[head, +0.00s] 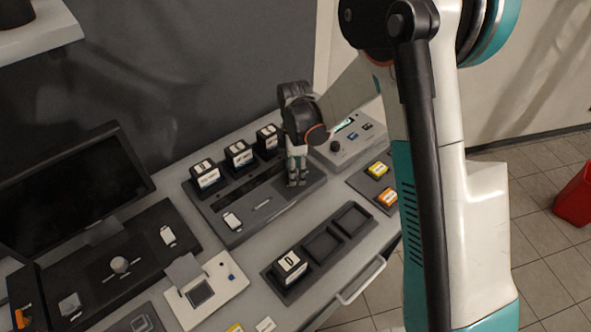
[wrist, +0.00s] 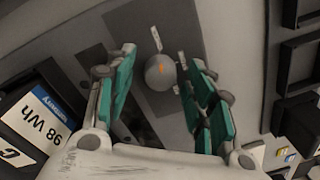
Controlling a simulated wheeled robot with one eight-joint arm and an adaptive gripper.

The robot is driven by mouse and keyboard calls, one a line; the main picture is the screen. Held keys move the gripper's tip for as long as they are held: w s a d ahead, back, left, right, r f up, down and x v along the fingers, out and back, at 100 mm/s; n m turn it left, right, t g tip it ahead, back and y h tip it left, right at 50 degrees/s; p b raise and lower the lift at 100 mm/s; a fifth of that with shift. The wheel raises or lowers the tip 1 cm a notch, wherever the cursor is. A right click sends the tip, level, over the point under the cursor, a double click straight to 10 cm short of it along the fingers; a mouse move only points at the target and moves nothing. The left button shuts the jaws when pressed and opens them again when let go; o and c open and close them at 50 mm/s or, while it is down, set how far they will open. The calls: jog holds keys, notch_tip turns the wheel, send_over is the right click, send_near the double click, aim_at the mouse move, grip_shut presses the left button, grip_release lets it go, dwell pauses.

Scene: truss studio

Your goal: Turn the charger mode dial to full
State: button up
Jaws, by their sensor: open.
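The charger (head: 228,229) is a dark grey unit on the bench with several black battery packs (head: 239,155) standing along its back. My gripper (head: 297,182) points down over the charger's right end and hides the mode dial in the head view. In the wrist view the dial (wrist: 160,73) is a round grey knob with an orange mark, on a darker panel. It appears between the two green-padded fingers of my gripper (wrist: 163,60), which are open with a gap on each side. I cannot tell whether the fingertips are down at the dial's height.
A battery (wrist: 38,120) labelled 98 Wh stands close to the left finger in the wrist view. A grey box with a display (head: 345,142) stands right of the charger. A tray (head: 322,244) with one battery lies in front. A black monitor (head: 75,190) is at left.

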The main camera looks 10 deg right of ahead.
jog(key=c, duration=1.1)
